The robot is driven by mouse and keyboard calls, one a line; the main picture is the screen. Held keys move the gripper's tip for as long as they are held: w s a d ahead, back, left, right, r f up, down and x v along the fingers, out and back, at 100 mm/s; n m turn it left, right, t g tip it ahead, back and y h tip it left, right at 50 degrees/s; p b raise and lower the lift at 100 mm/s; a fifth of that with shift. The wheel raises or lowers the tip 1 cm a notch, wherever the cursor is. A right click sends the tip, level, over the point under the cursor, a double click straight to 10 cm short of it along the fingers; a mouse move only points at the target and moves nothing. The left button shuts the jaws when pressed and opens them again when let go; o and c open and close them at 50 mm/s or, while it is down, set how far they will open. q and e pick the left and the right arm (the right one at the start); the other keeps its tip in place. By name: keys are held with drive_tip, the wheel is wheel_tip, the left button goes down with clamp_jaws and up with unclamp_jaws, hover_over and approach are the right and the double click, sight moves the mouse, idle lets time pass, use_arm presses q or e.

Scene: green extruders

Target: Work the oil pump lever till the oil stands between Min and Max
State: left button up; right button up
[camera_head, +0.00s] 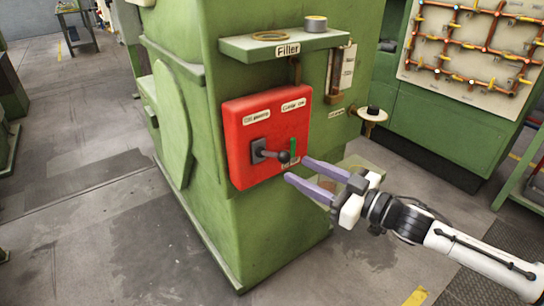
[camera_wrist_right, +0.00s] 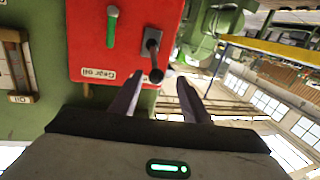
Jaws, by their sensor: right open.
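A black lever (camera_head: 268,154) with a round knob sticks out of the red panel (camera_head: 238,168) on the green machine. A short green handle (camera_head: 293,150) is beside it. In the wrist view the black lever (camera_wrist_right: 152,50) and green handle (camera_wrist_right: 112,27) both show. My right gripper (camera_head: 298,169) is open, its two purple-grey fingers pointing at the panel, close to the knob. In the wrist view the knob appears by the gap between the fingertips (camera_wrist_right: 160,82); contact cannot be told. An oil sight gauge (camera_head: 337,75) is on the machine's right face; its level is too small to read. My left gripper is out of view.
A shelf (camera_head: 282,43) labelled Filler juts out above the panel, with a round tin (camera_head: 315,24) on it. A small round ledge (camera_head: 372,115) sticks out at the right. A pipe board (camera_head: 475,45) stands behind.

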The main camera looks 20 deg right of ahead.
sight(276, 155)
drive_tip(key=x, duration=0.6)
drive_tip(key=r+p+x, duration=0.1)
drive_tip(key=x, duration=0.2)
drive_tip(key=shift+w+d, duration=0.1)
drive_tip(key=shift+d, duration=0.05)
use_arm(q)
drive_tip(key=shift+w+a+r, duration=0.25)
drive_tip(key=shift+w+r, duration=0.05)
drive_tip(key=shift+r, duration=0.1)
use_arm(e)
drive_tip(key=shift+w+a, duration=0.4)
drive_tip(key=shift+w, duration=0.15)
clamp_jaws()
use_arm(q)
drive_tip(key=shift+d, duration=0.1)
